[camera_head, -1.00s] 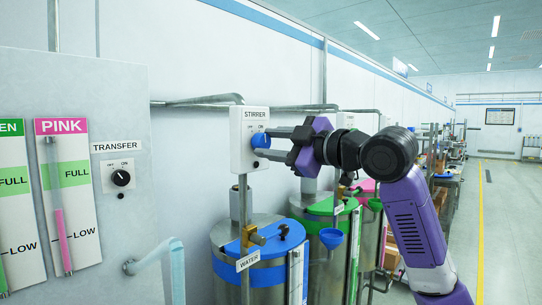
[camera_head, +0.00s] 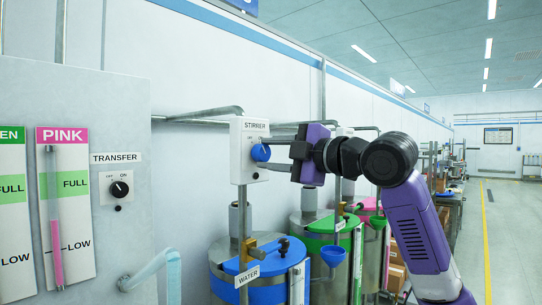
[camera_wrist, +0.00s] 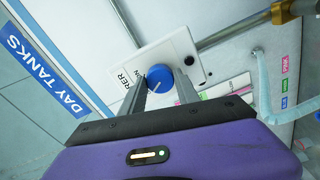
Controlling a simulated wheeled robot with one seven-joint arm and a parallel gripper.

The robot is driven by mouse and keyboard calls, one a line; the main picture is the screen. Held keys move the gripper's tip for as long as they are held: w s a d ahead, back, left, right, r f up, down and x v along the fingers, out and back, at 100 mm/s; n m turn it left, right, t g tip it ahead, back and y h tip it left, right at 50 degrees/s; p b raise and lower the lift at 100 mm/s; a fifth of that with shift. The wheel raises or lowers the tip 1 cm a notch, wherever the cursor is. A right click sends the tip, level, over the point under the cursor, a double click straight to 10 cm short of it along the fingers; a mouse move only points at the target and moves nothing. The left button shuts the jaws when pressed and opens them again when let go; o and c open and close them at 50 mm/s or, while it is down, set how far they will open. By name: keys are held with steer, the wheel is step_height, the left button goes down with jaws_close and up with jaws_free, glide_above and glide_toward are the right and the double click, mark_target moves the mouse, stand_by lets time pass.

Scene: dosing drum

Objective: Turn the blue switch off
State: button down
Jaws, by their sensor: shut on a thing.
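The blue switch (camera_head: 261,152) is a round knob on the white STIRRER box (camera_head: 238,163), which stands on a post above the blue-lidded WATER drum (camera_head: 262,263). My gripper (camera_head: 267,152) reaches the knob from the right, its fingers one above the other and shut on it. In the wrist view the blue switch (camera_wrist: 159,76) sits between the two grey fingertips of my gripper (camera_wrist: 161,84). A pale pointer line shows on its face. The ON lettering is partly visible beside it; the OFF lettering is not readable.
A panel on the left holds a black TRANSFER knob (camera_head: 120,188) and a PINK level gauge (camera_head: 65,205). A green-lidded drum (camera_head: 327,223) stands right of the WATER drum. Pipes (camera_head: 200,115) run along the wall. The aisle at right is clear.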

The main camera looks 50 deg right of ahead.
steer(key=c, duration=0.9)
jaws_free()
steer(key=s+b, duration=0.1)
steer(key=s, duration=0.6)
steer(key=shift+s, duration=0.4)
steer(key=shift+d, duration=0.1)
